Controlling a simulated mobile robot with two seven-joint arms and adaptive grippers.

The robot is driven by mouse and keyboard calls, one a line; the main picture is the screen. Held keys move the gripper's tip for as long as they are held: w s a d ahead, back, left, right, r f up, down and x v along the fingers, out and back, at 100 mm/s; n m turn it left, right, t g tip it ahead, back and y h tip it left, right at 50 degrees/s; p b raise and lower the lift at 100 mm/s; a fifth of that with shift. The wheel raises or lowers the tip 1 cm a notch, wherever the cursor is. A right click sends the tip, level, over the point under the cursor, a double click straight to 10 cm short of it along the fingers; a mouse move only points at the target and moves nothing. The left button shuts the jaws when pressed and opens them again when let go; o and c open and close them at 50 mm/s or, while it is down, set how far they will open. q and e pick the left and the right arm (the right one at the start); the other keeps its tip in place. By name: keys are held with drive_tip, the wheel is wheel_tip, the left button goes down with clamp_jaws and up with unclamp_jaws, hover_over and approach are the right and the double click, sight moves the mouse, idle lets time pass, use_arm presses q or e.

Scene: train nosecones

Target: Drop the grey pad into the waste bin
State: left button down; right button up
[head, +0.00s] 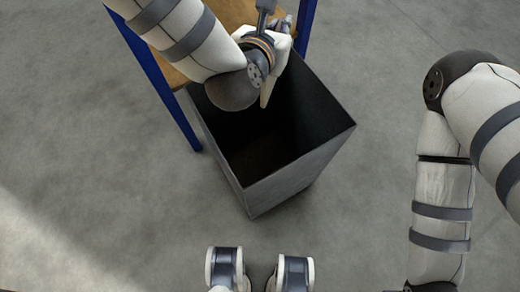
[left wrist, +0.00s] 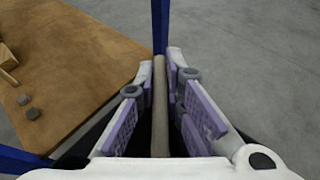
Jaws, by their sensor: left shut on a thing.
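The grey pad (left wrist: 160,105) shows edge-on in the left wrist view, a thin upright slab between the purple-lined fingers. My left gripper (left wrist: 161,78) is shut on it. In the head view my left gripper (head: 280,32) is over the far part of the waste bin, partly hidden by my wrist, and the pad cannot be made out there. The waste bin (head: 300,175) is a dark, open-topped square box on the floor, its inside in shadow. My right gripper is outside both views; only my right arm shows at the right.
A wooden table (left wrist: 85,60) with blue legs (head: 160,85) stands right behind the bin. Small grey pieces (left wrist: 32,113) and a wooden block (left wrist: 8,58) lie on it. The concrete floor around the bin is clear.

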use_arm(q)
wheel_tip(320, 180, down, 6)
drive_tip(key=b, duration=0.3)
drive_tip(key=shift+r+b, duration=0.1)
drive_tip(key=shift+b, duration=0.3)
drive_tip(key=shift+r, duration=0.15)
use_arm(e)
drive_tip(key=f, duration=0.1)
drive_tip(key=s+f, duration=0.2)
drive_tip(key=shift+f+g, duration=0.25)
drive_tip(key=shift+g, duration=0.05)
use_arm(q)
drive_tip(key=c, duration=1.6)
unclamp_jaws()
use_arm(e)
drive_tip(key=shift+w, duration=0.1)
use_arm(q)
drive_tip(key=v, duration=1.2)
drive_tip(key=shift+s, duration=0.1)
